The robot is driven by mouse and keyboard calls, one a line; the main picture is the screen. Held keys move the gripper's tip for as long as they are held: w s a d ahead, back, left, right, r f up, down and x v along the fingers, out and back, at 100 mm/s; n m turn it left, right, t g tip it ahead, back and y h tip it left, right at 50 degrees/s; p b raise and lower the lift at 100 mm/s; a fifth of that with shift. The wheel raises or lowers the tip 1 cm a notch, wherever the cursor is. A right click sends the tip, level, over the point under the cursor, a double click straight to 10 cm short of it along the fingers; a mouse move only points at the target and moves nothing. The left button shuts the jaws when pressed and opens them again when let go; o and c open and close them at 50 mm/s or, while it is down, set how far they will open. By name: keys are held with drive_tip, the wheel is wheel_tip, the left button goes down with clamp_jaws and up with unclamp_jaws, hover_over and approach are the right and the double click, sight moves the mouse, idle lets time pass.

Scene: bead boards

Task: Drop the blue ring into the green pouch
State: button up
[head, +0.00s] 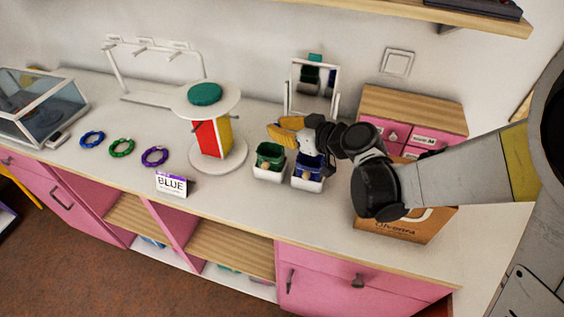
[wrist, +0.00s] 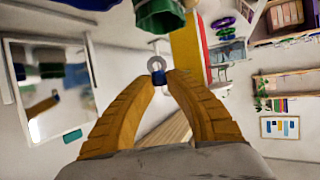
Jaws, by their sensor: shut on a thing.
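My gripper (head: 278,131) has orange fingers and hovers above and behind the two pouches in the head view. In the wrist view its fingertips (wrist: 158,80) are shut on a small silver ring with a blue part, the blue ring (wrist: 155,64). The ring cannot be made out in the head view. The green pouch (head: 270,152) sits in a white holder on the counter, just below the fingertips in the picture. Green cloth (wrist: 160,14) shows at the top of the wrist view, apart from the ring.
A blue pouch (head: 308,168) stands right of the green one. A mirror (head: 313,88) is behind. A red and yellow stand (head: 214,138) with round plates is to the left.

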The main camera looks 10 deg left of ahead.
sight(280, 155)
drive_tip(key=shift+f+b, duration=2.1)
drive_tip(key=shift+f, duration=0.8)
drive_tip(key=o, duration=0.8)
drive_tip(key=shift+o, duration=0.2)
drive_tip(key=shift+s+d+r, duration=0.1)
drive_tip(key=v, duration=1.1)
drive_tip(key=shift+s+d+r, duration=0.15)
drive_tip(key=shift+s+d, duration=0.05)
drive_tip(key=shift+d, duration=0.1)
